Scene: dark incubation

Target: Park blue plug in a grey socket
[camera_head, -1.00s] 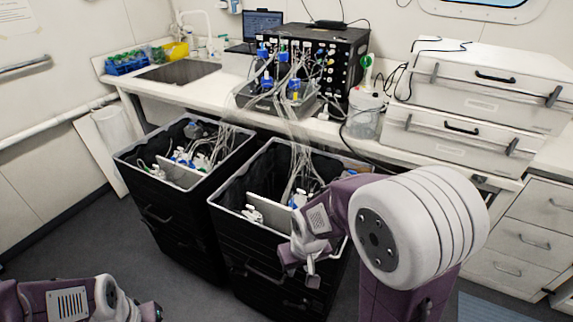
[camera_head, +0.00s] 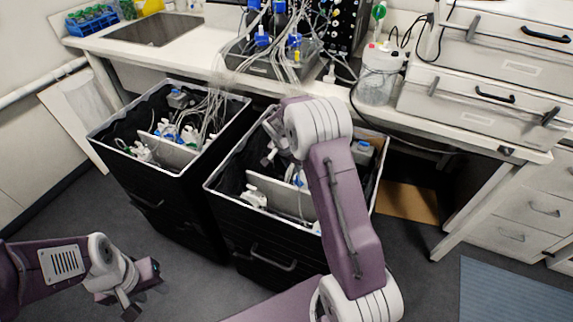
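I cannot pick out the blue plug or a grey socket for certain; the parts are too small. Blue-topped pieces show in the right black bin (camera_head: 262,221), one beside my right arm (camera_head: 299,180), and in the left black bin, among white fittings (camera_head: 190,134). Blue-capped bottles (camera_head: 262,40) stand on the bench with clear tubes running down into the bins. My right gripper (camera_head: 272,152) is over the right bin, partly hidden by my own arm; its fingers are unclear. My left gripper (camera_head: 140,292) is low at the left, above the floor, apart from the bins.
White cases (camera_head: 490,100) stand at the right. Grey dividers stand inside the bins. The floor (camera_head: 190,285) in front is clear.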

